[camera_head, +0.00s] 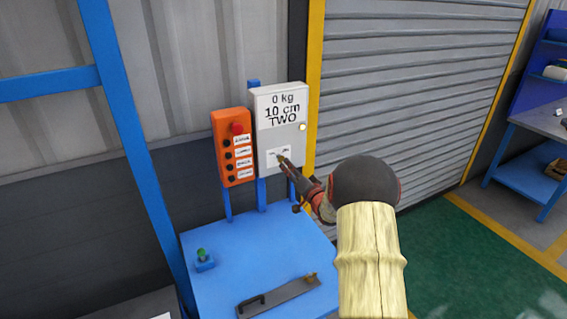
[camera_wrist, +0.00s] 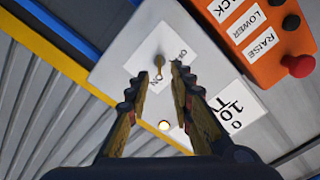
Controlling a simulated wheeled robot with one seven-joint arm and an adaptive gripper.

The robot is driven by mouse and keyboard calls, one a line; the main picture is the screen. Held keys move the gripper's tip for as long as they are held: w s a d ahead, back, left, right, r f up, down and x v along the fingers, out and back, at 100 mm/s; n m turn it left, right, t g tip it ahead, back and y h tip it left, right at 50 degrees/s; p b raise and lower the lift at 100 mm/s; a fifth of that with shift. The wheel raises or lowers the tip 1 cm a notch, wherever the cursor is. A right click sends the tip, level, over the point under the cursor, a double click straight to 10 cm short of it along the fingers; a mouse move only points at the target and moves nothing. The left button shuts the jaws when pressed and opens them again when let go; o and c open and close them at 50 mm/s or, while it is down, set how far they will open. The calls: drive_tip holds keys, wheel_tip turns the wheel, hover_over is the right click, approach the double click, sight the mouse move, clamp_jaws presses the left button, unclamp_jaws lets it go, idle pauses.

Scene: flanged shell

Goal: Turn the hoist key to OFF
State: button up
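The hoist key (camera_wrist: 159,62) is a small brass-coloured piece on the light grey control box (camera_head: 283,120). It sits by a white label (camera_wrist: 170,68) with ON and OFF lettering. In the wrist view my gripper (camera_wrist: 156,77) is open, with one finger on each side of the key's line. The key shows between and just beyond the fingertips; I cannot tell whether they touch it. Which word the key points to is unclear. In the head view my gripper (camera_head: 284,159) reaches the lower part of the box and hides the key.
An orange pendant (camera_head: 232,147) with a red button and labelled buttons stands left of the box. The box's display reads 0 kg, 10 cm, TWO. A yellow light (camera_head: 302,127) is on its right side. Below is a blue table (camera_head: 225,275) with a metal handle bar (camera_head: 278,296).

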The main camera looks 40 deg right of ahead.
sight(281, 158)
drive_tip(key=x, duration=0.6)
drive_tip(key=shift+s, duration=0.1)
drive_tip(key=shift+c, duration=1.3)
clamp_jaws()
